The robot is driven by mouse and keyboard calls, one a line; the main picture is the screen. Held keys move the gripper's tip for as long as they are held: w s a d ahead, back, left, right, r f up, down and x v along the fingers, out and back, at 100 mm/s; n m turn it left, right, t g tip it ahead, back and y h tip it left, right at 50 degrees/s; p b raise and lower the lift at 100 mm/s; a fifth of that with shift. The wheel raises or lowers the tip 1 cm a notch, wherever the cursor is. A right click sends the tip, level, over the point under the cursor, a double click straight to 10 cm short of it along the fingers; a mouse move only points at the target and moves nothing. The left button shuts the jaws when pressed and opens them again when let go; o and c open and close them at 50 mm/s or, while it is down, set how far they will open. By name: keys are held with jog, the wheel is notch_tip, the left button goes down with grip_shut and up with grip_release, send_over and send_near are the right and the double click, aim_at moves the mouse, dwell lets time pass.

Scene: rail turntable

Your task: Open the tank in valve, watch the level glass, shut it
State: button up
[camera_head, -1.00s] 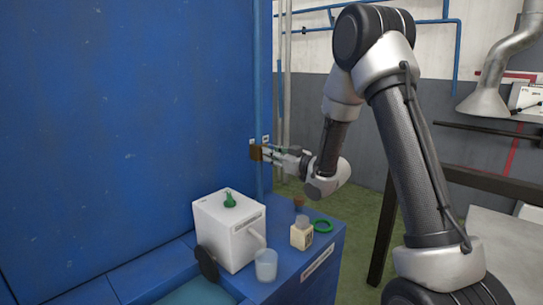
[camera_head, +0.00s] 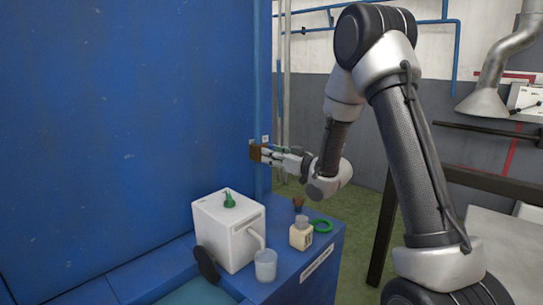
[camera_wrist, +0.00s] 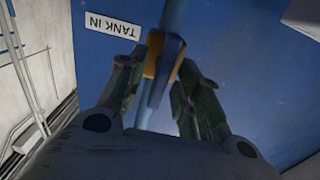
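The tank in valve shows in the wrist view as a brass-yellow body (camera_wrist: 170,55) on a blue pipe. A narrow blue-grey lever (camera_wrist: 158,84) points from it towards my gripper. The "TANK IN" label (camera_wrist: 113,24) is beside it, upside down. My gripper (camera_wrist: 163,80) has its two fingers apart on either side of the lever, with visible gaps; contact is not clear. In the head view the brass valve (camera_head: 256,152) is at the blue wall's right edge, with my gripper (camera_head: 268,154) at it. I cannot make out the level glass.
A dark rail (camera_head: 490,180) is at right.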

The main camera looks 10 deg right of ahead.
jog(key=v, duration=0.7)
jog(key=s+d+f+m+g+h, duration=0.1)
jog(key=d+f+g+h, duration=0.35)
jog(key=f, duration=0.65)
jog(key=s+d+f+m+g+h, duration=0.3)
jog(key=s+d+g+h, duration=0.15)
jog(key=s+d, duration=0.4)
jog(key=s+a+r+m, duration=0.1)
jog(key=s+r, duration=0.8)
jog(key=s, duration=0.4)
jog(key=s+a+r+m+g+h, duration=0.1)
jog(key=s+r, duration=0.9)
jog(key=s, duration=0.4)
jog(key=shift+r+m+g, duration=0.25)
jog(key=shift+m+g, duration=0.05)
